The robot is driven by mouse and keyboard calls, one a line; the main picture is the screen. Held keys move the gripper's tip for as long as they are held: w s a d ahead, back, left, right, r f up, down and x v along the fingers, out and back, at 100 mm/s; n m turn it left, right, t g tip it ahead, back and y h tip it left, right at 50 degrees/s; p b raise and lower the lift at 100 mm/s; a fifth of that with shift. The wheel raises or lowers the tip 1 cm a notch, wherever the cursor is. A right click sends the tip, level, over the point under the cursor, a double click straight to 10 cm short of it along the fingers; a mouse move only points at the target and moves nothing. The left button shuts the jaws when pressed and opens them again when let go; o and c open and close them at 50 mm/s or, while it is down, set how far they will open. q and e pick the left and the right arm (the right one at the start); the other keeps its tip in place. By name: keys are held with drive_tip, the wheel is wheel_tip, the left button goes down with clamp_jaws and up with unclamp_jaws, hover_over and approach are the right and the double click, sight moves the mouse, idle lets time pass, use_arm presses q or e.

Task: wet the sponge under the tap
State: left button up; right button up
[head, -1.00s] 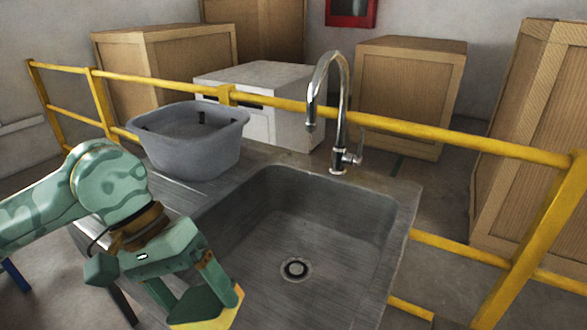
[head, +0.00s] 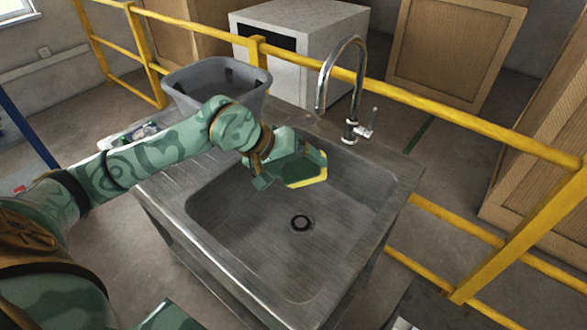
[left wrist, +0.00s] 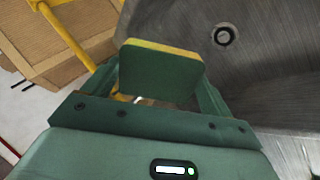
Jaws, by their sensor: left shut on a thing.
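The sponge (head: 308,178) has a yellow face and a dark green side. My left gripper (head: 296,166) is shut on it and holds it over the sink basin (head: 235,225), in front of and below the tap spout. In the left wrist view the sponge (left wrist: 160,76) sits between the fingers (left wrist: 158,92), green side toward the camera and a yellow edge at the top. The chrome tap (head: 355,90) rises at the back of the sink, its lever to the right. I see no water running. My right gripper is not in view.
A grey tub (head: 215,84) stands on the sink's back left, behind my left arm. A yellow railing (head: 430,110) runs behind the sink. The drain (head: 301,223) lies in the empty basin floor; the basin's front and right are clear.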

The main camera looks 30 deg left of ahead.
sight(301, 163)
use_arm(q)
drive_tip(key=w+a+f+b, duration=0.2)
drive_tip(key=w+b, duration=0.3)
drive_tip(key=w, duration=0.6)
drive_tip(key=shift+a, duration=0.15)
idle(0.3)
drive_tip(key=shift+s, duration=0.1)
drive_tip(key=shift+s+d+p, duration=0.2)
drive_tip(key=shift+s+p, duration=0.3)
drive_tip(key=shift+s, duration=0.65)
drive_tip(key=shift+s+d+p, duration=0.25)
drive_tip(key=shift+s+p, duration=0.3)
drive_tip(key=shift+s, duration=0.55)
drive_tip(key=shift+s+d+p, duration=0.2)
drive_tip(key=shift+s+p, duration=0.3)
drive_tip(key=shift+s, duration=0.65)
drive_tip(key=shift+s+d+f, duration=0.1)
drive_tip(key=shift+s+d, duration=0.05)
drive_tip(key=shift+s, duration=0.3)
